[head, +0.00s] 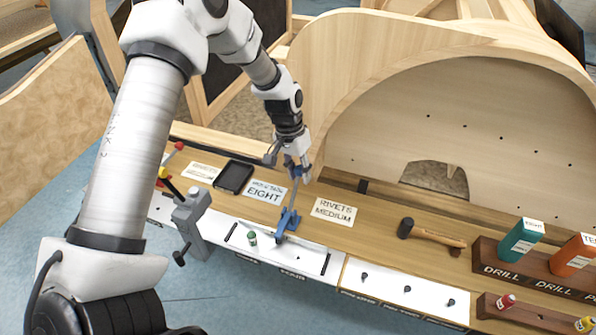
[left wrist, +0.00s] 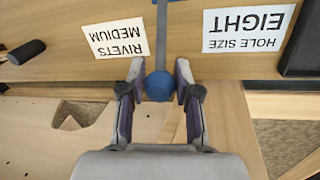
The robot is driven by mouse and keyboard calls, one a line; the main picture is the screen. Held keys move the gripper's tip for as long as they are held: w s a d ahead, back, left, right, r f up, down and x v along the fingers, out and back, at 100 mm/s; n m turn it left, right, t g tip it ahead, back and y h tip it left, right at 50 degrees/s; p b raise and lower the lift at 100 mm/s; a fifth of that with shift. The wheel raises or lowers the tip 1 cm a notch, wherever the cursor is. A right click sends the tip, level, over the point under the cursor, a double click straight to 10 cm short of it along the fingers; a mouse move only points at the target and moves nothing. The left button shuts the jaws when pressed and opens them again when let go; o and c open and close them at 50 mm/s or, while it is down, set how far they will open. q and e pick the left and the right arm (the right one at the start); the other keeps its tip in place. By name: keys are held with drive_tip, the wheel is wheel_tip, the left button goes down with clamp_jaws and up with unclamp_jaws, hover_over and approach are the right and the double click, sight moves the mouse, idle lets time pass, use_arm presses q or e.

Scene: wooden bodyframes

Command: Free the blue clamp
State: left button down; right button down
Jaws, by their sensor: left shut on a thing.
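The blue clamp (head: 288,221) stands upright at the front edge of the wooden bench, with its blue lower part at the edge above the white strip. Its grey bar rises from there to my left gripper (head: 297,172). In the left wrist view, the clamp's blue end (left wrist: 158,86) sits between the two fingers of my left gripper (left wrist: 159,78), and the grey bar runs up out of the picture. My left gripper is shut on this upper end. The clamp's contact under the bench edge is hidden. My right gripper is not in view.
A grey vise (head: 192,222) and a small green item (head: 252,238) are left of the clamp. The "EIGHT" card (head: 265,191) and "RIVETS MEDIUM" card (head: 334,211) lie nearby. A hammer (head: 432,235) lies to the right. A curved wooden frame (head: 345,75) stands behind.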

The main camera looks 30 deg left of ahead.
use_arm(q)
drive_tip(key=shift+w+a+f+b, duration=0.15)
drive_tip(key=shift+w+f+b, duration=0.1)
drive_tip(key=shift+w+f, duration=0.45)
drive_tip(key=shift+w+a+f+b, duration=0.1)
drive_tip(key=shift+w+f+b, duration=0.1)
drive_tip(key=shift+w+f, duration=0.5)
drive_tip(key=shift+w+a+f+b, duration=0.15)
drive_tip(key=shift+f+b, duration=0.15)
drive_tip(key=shift+f, duration=0.5)
drive_tip(key=shift+w+d+f+b, duration=0.15)
drive_tip(key=shift+f+b, duration=0.1)
drive_tip(key=shift+f, duration=0.5)
drive_tip(key=shift+w+a+f+b, duration=0.1)
drive_tip(key=shift+f+b, duration=0.2)
drive_tip(key=shift+f, duration=0.5)
drive_tip(key=c, duration=0.9)
unclamp_jaws()
drive_tip(key=shift+o, duration=0.4)
drive_tip(key=shift+a+f, duration=0.1)
